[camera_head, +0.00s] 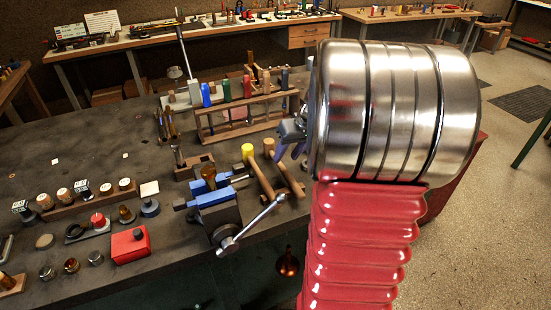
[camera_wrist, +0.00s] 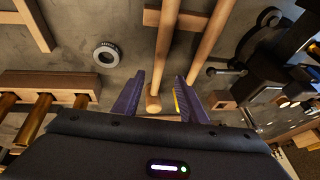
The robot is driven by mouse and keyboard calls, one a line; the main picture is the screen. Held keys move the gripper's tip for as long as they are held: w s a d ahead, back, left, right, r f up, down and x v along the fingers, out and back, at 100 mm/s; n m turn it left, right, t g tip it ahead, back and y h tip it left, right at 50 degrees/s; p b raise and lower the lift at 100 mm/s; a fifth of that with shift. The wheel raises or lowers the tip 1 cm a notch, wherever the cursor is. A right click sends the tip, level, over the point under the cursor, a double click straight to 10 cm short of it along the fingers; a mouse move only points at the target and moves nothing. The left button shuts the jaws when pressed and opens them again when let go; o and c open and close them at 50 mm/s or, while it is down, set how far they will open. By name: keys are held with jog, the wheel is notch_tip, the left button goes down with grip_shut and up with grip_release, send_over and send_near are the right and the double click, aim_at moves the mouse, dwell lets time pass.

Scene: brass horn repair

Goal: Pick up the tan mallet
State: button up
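The tan mallet (camera_head: 269,148) lies next to a yellow-headed mallet (camera_head: 247,153) on the dark bench, its wooden handle running toward the front right. In the wrist view the tan mallet's rounded end (camera_wrist: 153,103) shows between the two purple fingers, with its handle (camera_wrist: 167,45) extending upward. My gripper (camera_wrist: 160,77) is open around it, with gaps visible on both sides. In the head view my gripper (camera_head: 290,152) is just right of the tan mallet's head. A sliver of yellow shows beside the right finger.
A blue vise (camera_head: 215,205) with a metal handle stands in front of the mallets. A wooden tool rack (camera_head: 245,112) stands behind them. A wooden rest (camera_wrist: 189,20) crosses under the handles.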

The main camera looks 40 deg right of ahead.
aim_at(282, 165)
jog(key=shift+f, duration=0.15)
jog(key=shift+s+x, duration=0.2)
jog(key=shift+x, duration=2.45)
jog(key=shift+d+f, duration=0.1)
jog(key=shift+c, duration=0.6)
grip_shut()
